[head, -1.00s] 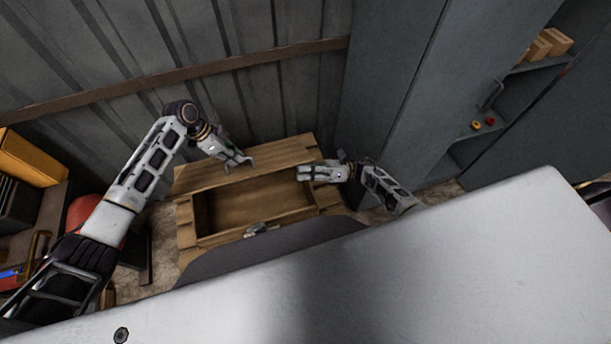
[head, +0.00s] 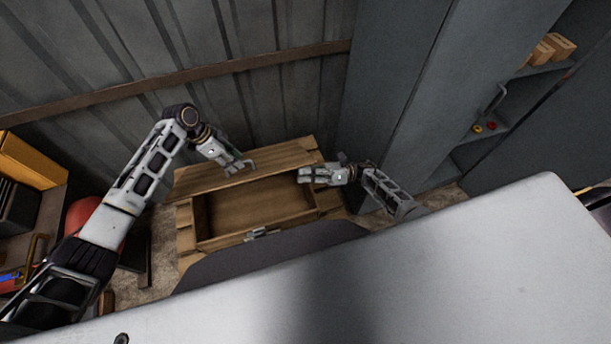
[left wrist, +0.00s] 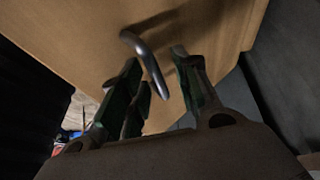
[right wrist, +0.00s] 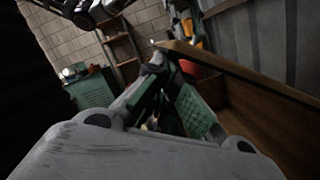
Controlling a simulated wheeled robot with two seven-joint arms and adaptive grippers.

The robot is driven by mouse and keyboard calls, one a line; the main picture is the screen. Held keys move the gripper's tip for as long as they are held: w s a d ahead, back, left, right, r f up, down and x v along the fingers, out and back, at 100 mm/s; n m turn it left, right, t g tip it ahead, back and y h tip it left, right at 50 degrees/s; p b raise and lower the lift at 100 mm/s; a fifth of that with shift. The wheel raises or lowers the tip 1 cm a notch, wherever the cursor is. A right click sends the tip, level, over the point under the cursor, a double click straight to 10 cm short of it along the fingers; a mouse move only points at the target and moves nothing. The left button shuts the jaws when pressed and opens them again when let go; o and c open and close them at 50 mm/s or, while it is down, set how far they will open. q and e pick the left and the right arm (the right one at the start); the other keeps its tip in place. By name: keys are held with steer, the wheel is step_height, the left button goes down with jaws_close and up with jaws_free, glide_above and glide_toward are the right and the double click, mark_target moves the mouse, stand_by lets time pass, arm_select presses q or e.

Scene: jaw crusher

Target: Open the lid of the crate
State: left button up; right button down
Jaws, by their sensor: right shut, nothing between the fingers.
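The wooden crate (head: 212,238) stands on the floor in the head view, its inside visible and empty. Its lid (head: 285,157) is raised along the back side, leaving the top uncovered. A metal latch (head: 258,232) sits on the crate's front edge. My left gripper (head: 243,167) is at the lid. In the left wrist view, its fingers (left wrist: 160,90) are spread, with a bent metal bar (left wrist: 147,60) on the wooden surface just ahead of them. My right gripper (head: 306,176) is shut and empty over the crate's right end; in the right wrist view its fingers (right wrist: 172,100) show beside a wooden edge.
A corrugated metal wall (head: 265,100) stands close behind the crate. A grey cabinet (head: 390,90) is at the right. A red rounded object (head: 85,215) and a shelf with a yellow box (head: 30,160) are at the left.

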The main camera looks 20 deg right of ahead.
arm_select(q)
steer(key=v, duration=1.1)
steer(key=shift+w+a, duration=0.1)
